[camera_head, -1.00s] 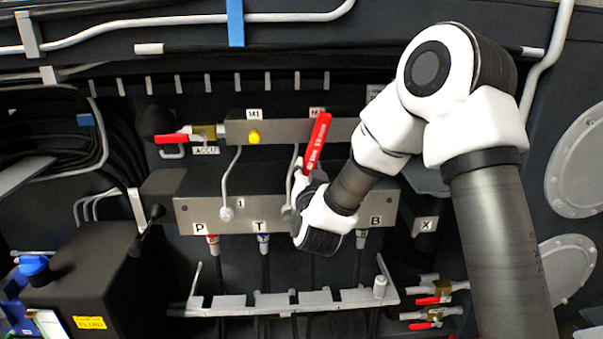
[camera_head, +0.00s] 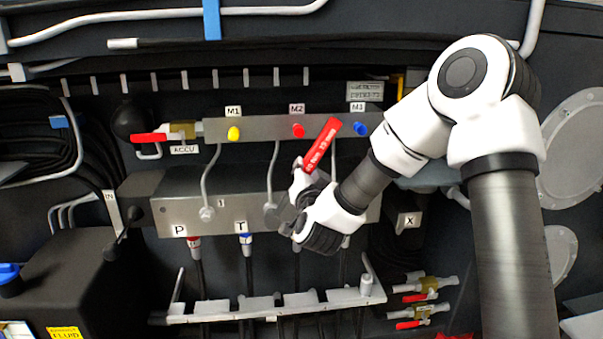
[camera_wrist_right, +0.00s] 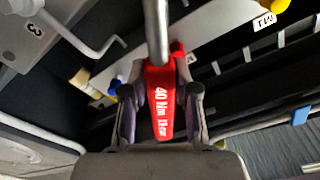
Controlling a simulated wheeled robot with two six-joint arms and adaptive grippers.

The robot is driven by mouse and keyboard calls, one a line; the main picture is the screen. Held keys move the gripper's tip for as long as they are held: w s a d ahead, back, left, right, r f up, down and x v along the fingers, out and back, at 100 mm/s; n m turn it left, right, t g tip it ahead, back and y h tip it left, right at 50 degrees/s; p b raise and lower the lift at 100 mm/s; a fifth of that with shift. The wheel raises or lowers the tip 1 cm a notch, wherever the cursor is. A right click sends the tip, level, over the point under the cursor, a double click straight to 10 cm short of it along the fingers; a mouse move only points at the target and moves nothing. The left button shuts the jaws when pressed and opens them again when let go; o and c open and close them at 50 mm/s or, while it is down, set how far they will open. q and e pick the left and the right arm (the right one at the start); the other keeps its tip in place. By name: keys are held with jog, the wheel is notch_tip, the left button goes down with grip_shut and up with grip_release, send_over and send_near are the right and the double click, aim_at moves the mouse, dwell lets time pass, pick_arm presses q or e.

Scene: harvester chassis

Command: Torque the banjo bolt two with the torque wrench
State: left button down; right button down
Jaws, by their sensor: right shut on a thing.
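The torque wrench (camera_head: 322,145) has a red handle that leans up and to the right in the head view, over the block between the M2 and M3 caps. My right gripper (camera_head: 303,180) is shut on this handle. In the right wrist view the red handle (camera_wrist_right: 162,103), marked 40 Nm, sits between the fingers (camera_wrist_right: 160,98), and its metal shaft runs to the top edge. Banjo bolt two (camera_head: 271,214) seems to be the round fitting below the M2 pipe, just left of my gripper. The wrench's working end is hidden. My left gripper is not in view.
Another round fitting (camera_head: 207,214) sits on the grey manifold (camera_head: 180,215), near label 1. A slotted grey rack (camera_head: 240,305) runs below, with hoses behind it. Red-handled valves (camera_head: 422,298) are at lower right. A black box (camera_head: 65,285) stands at lower left.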

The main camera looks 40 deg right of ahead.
jog(key=shift+w+a+r, duration=0.1)
jog(key=shift+a+r, duration=0.05)
jog(key=shift+r, duration=0.05)
jog(key=shift+a, duration=0.1)
jog(key=shift+v, duration=1.45)
jog(key=b+v, duration=0.3)
jog(key=v, duration=0.4)
jog(key=shift+s+r+b, duration=0.35)
jog(key=shift+s, duration=0.15)
